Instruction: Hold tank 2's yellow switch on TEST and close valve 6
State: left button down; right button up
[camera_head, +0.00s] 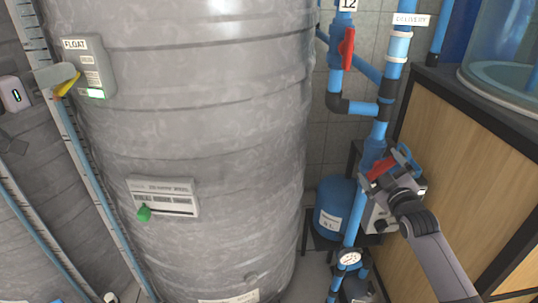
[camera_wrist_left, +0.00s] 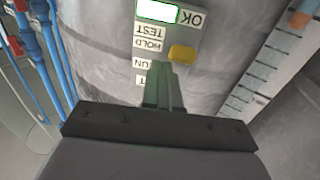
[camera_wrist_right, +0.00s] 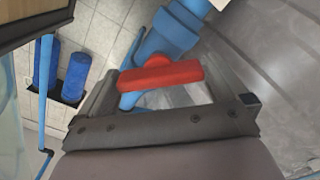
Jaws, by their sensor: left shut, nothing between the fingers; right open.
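A grey FLOAT box (camera_head: 94,70) is mounted on the large grey tank and has a yellow switch (camera_head: 67,85) on its side. In the left wrist view the yellow switch (camera_wrist_left: 182,53) is beside the HOLD label, with TEST and a lit OK window further up. My left gripper (camera_wrist_left: 165,72) is shut and empty, its fingertips close to the switch; I cannot tell if they touch it. A red valve handle (camera_head: 382,168) is on the blue pipe at right; its number is not readable. My right gripper (camera_wrist_right: 165,78) is open, with the red handle (camera_wrist_right: 150,78) between its fingers.
Another red-handled valve (camera_head: 347,48), labelled 12, is higher on a neighbouring pipe. A wooden cabinet (camera_head: 470,150) stands close on the right. A blue vessel (camera_head: 333,205) stands behind the pipes.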

jog(key=shift+w, duration=0.2)
jog(key=c, duration=0.6)
jog(key=shift+c, duration=0.2)
jog(key=shift+m, duration=0.4)
jog(key=m, duration=0.3)
jog(key=shift+d+m, duration=0.1)
jog(key=shift+m, duration=0.3)
jog(key=m, duration=0.4)
jog(key=shift+d+m, duration=0.1)
jog(key=shift+m, duration=0.2)
